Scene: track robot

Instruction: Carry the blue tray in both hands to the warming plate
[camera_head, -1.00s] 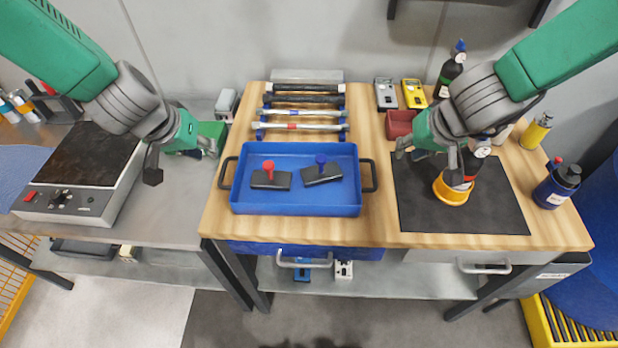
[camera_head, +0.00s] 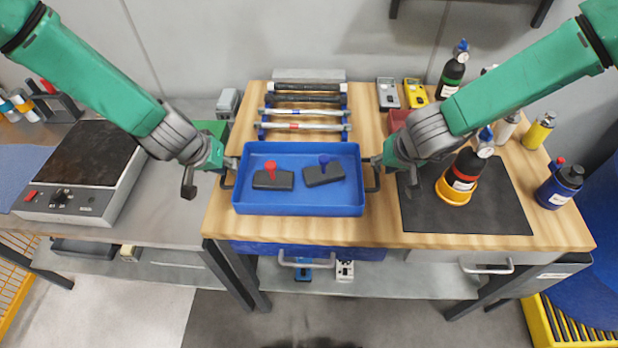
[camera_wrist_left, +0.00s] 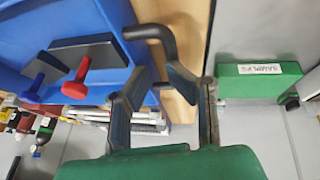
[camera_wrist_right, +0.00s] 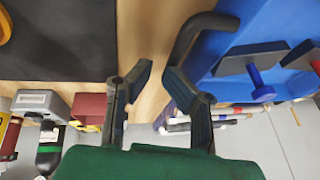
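The blue tray (camera_head: 300,211) sits level on the wooden bench, with a dark handle at each end. Two dark blocks, one with a red knob (camera_head: 271,170) and one with a blue knob (camera_head: 323,161), lie in it. My left gripper (camera_head: 209,176) is open beside the tray's left handle; in the left wrist view the handle (camera_wrist_left: 155,33) lies just beyond the spread fingers. My right gripper (camera_head: 386,172) is open beside the right handle, which shows in the right wrist view (camera_wrist_right: 198,25) near one finger. The warming plate (camera_head: 80,165), black-topped with a red switch, stands at left.
A green box (camera_wrist_left: 258,80) stands near the left gripper. Grey tabletop (camera_head: 165,215) between plate and bench is clear.

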